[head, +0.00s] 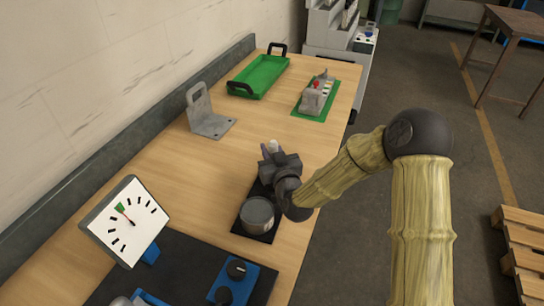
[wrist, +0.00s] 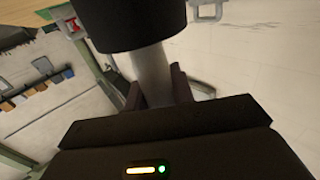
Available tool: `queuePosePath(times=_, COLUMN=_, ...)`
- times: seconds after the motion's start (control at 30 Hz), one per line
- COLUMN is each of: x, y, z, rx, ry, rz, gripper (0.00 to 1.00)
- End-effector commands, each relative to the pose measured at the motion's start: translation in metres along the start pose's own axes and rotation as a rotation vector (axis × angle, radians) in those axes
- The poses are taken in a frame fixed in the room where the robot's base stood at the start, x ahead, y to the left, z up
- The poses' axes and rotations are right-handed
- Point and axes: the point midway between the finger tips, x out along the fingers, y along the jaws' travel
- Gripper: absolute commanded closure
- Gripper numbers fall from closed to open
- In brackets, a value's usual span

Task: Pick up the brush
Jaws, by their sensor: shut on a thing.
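My gripper (head: 269,154) is above the wooden bench, just beyond the grey round tin. In the wrist view my gripper (wrist: 156,88) is shut on a pale grey shaft with a wide black cylindrical end, which I take to be the brush (wrist: 152,70). Its black end is at the top of the wrist view. In the head view only a small pale part of the brush (head: 273,145) shows between the fingers; my gripper hides the rest. I cannot tell its bristles apart.
The grey tin (head: 257,215) stands on a black mat (head: 249,236) close to my gripper. A grey bracket (head: 211,124), a green tray (head: 258,78) and a green mat with a fixture (head: 317,96) are farther back. A gauge (head: 126,220) stands front left. Bare bench lies between.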

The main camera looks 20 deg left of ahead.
Motion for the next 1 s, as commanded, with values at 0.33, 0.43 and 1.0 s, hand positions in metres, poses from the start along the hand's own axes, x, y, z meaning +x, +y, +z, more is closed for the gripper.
queuePosePath(times=0.33, x=0.000, y=0.000, z=-0.046, rx=-0.003, ry=0.006, rz=0.000, gripper=0.99)
queuePosePath(times=0.43, x=0.000, y=0.000, z=-0.065, rx=-0.003, ry=0.007, rz=0.001, gripper=0.99)
queuePosePath(times=1.0, x=0.000, y=0.000, z=-0.098, rx=0.000, ry=0.000, rz=0.000, gripper=0.99)
